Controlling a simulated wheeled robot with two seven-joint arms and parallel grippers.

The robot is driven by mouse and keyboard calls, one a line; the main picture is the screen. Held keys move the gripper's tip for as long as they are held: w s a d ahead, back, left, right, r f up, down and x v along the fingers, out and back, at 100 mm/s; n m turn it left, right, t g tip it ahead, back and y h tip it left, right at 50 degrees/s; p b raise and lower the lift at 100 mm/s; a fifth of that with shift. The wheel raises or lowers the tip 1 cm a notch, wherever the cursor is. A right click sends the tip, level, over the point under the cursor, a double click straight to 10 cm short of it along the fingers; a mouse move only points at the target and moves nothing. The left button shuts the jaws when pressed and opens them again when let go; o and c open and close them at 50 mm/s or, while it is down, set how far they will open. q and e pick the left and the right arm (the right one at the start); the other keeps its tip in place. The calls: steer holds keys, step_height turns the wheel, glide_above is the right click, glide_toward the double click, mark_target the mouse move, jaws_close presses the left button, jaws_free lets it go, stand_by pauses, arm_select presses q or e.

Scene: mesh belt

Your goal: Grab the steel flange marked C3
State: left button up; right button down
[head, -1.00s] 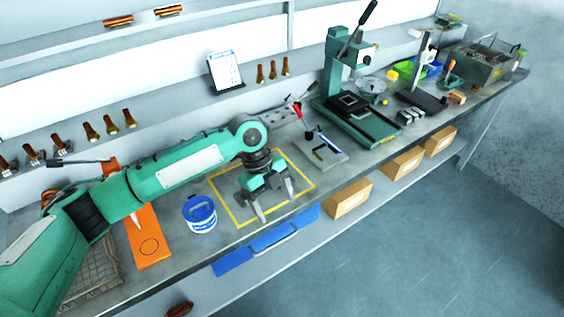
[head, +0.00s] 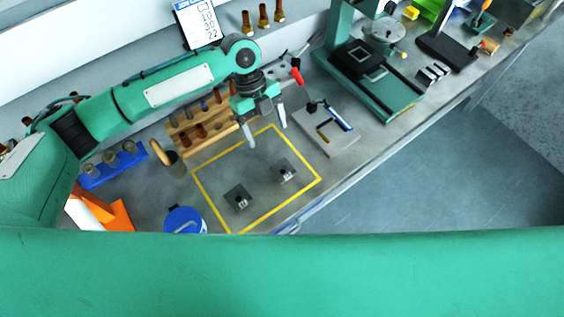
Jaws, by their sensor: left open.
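Two small dark grey square pieces with raised centres lie inside a yellow outlined square (head: 303,201) on the bench. The nearer piece (head: 238,198) is to the left and the other piece (head: 285,172) is to the right. Each carries a small light label too small to read, so I cannot tell which is C3. My left gripper (head: 266,135) is open and empty, fingers pointing down, over the far edge of the square, beyond both pieces in the picture. My right gripper is not in view.
A wooden rack (head: 192,148) stands left of my gripper. A blue-lidded tub (head: 184,221) is near the square's left corner. A grey plate with a red-handled clamp (head: 328,131) and a green press (head: 372,88) stand right. A large green surface covers the bottom.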

mark_target(276, 163)
arm_select(q)
steer(key=p+x, duration=0.1)
steer(key=x, duration=0.3)
steer(key=shift+f, duration=0.1)
steer(key=shift+d+f, duration=0.15)
steer(key=shift+f, duration=0.25)
steer(key=p+x, duration=0.3)
steer(key=x, duration=0.1)
steer(key=shift+s+f, duration=0.1)
steer(key=shift+f, duration=0.45)
steer(key=c, duration=1.3)
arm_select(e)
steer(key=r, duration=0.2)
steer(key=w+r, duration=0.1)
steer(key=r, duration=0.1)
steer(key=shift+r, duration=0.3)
arm_select(q)
steer(key=shift+r, duration=0.1)
